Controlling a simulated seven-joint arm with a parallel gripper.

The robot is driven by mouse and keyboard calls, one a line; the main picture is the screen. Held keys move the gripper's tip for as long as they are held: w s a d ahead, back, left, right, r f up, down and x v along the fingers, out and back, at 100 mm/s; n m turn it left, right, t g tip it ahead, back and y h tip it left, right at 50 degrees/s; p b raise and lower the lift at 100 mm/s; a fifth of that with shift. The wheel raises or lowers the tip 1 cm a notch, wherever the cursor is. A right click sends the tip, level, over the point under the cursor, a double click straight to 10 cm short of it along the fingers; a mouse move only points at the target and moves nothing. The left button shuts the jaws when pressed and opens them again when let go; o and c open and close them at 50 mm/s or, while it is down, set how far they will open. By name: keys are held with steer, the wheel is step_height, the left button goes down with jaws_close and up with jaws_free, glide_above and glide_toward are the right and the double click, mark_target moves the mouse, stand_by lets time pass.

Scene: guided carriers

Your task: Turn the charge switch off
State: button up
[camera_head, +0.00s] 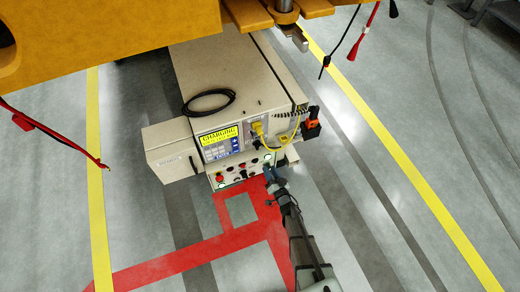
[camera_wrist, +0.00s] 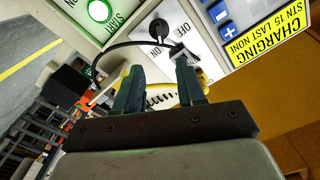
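The charge switch (camera_wrist: 158,33) is a black knob on a pale plate, with the word OFF to its right in the wrist view. My gripper (camera_wrist: 158,66) is open, its two dark fingers apart and pointing toward the switch. The knob shows beyond the gap between the fingertips, and nothing is seen held. A thin black cable arcs past the knob and fingertips; I cannot tell whether it touches them. In the head view my gripper (camera_head: 272,178) is at the front of the control panel (camera_head: 236,174), and I cannot single out the switch there.
A green START button (camera_wrist: 100,11) is left of the switch. A yellow CHARGING display (camera_wrist: 268,38) with blue keys is at right. The beige charger cabinet (camera_head: 235,75) carries a yellow cable (camera_head: 262,134). An orange structure (camera_head: 110,40) overhangs it. Floor in front is open.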

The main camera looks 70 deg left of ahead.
mark_target(258, 146)
steer(key=a, duration=1.3)
steer(key=shift+a, duration=0.15)
steer(key=shift+c, duration=0.3)
jaws_close()
